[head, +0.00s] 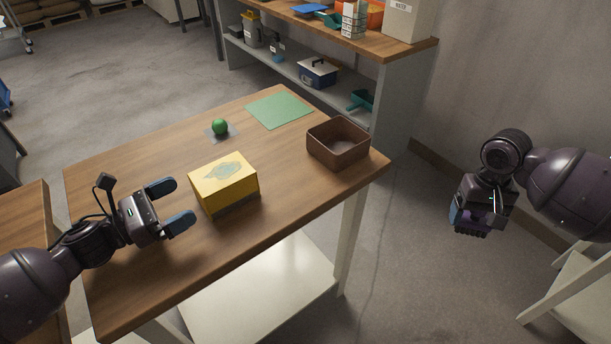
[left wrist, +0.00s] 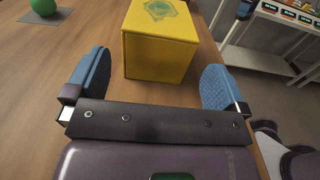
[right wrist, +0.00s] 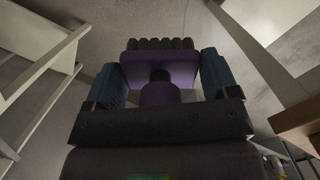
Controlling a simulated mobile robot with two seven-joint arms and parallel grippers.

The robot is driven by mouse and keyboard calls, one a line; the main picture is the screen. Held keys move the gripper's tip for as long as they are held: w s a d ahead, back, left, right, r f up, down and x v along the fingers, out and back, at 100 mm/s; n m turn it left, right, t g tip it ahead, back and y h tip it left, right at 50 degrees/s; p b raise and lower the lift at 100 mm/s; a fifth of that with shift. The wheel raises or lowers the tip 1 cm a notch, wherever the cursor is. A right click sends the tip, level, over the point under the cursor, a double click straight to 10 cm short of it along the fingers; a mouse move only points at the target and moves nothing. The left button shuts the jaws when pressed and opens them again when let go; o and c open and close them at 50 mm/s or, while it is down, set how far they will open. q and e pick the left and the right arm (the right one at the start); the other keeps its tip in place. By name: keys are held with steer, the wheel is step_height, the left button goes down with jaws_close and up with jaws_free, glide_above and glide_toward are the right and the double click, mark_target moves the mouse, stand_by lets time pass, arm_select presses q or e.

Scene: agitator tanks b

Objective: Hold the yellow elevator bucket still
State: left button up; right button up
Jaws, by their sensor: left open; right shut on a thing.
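The yellow elevator bucket (head: 222,190) is a box-like piece on the wooden table, with a greenish-grey patch on its top face. It also shows in the left wrist view (left wrist: 160,52), just ahead of the fingers. My left gripper (head: 173,204) is open and empty, left of the bucket, its blue fingers pointing at it and apart from it. My right gripper (head: 467,220) is off the table to the right, above the floor. It is shut on a purple brush-like tool (right wrist: 165,72) with a dark ribbed end.
A green ball (head: 220,127) sits on a small grey square behind the bucket. A green mat (head: 279,110) lies at the back of the table. A brown open tray (head: 325,154) stands at the right end. A shelf bench (head: 405,50) stands behind. The table front is bare.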

mark_target(213, 183)
arm_select(q)
steer(key=x, duration=0.8)
steer(key=shift+w+d, duration=0.15)
steer(key=shift+w, duration=0.05)
steer(key=shift+c, duration=0.3)
steer(key=c, duration=0.7)
